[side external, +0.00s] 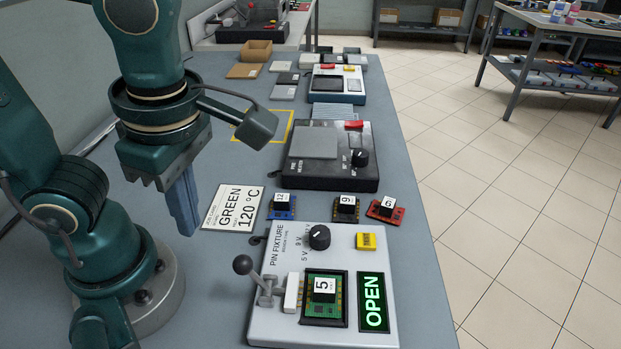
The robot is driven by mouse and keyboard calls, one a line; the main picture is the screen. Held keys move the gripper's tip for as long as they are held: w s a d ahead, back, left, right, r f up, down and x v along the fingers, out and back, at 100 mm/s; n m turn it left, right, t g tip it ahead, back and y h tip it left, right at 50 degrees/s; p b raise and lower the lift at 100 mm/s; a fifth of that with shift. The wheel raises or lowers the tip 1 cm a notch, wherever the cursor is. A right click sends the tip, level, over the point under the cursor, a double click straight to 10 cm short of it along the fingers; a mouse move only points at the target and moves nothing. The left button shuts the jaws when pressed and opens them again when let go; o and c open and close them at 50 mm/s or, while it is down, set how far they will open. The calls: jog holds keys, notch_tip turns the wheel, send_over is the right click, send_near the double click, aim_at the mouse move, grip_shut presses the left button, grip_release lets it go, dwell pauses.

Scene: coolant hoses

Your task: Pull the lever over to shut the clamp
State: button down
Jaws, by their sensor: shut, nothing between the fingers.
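The pin fixture (263,325) is a light grey box at the front of the bench. Its lever (252,273) has a dark ball knob and stands tilted up at the box's left side. A pale clamp block (292,292) sits between the lever and a green board marked 5 (335,308), which lies in a dark recess. A green display (373,302) reads OPEN. My gripper (186,228) points down with its fingers together and empty. It is above the bench, to the left of and behind the lever, apart from it.
A card reading GREEN 120 °C (234,209) lies beside my gripper. Small boards marked 12 (281,207), 9 (346,208) and 6 (386,210) lie behind the fixture. The fixture carries a black dial (319,237) and yellow label (366,241). A black device (330,174) stands farther back.

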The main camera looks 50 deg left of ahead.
aim_at(252, 276)
notch_tip(252, 276, down, 6)
jog(key=w+d, duration=0.1)
jog(key=d, duration=0.1)
jog(key=shift+w+d, duration=0.15)
jog(key=shift+w, duration=0.25)
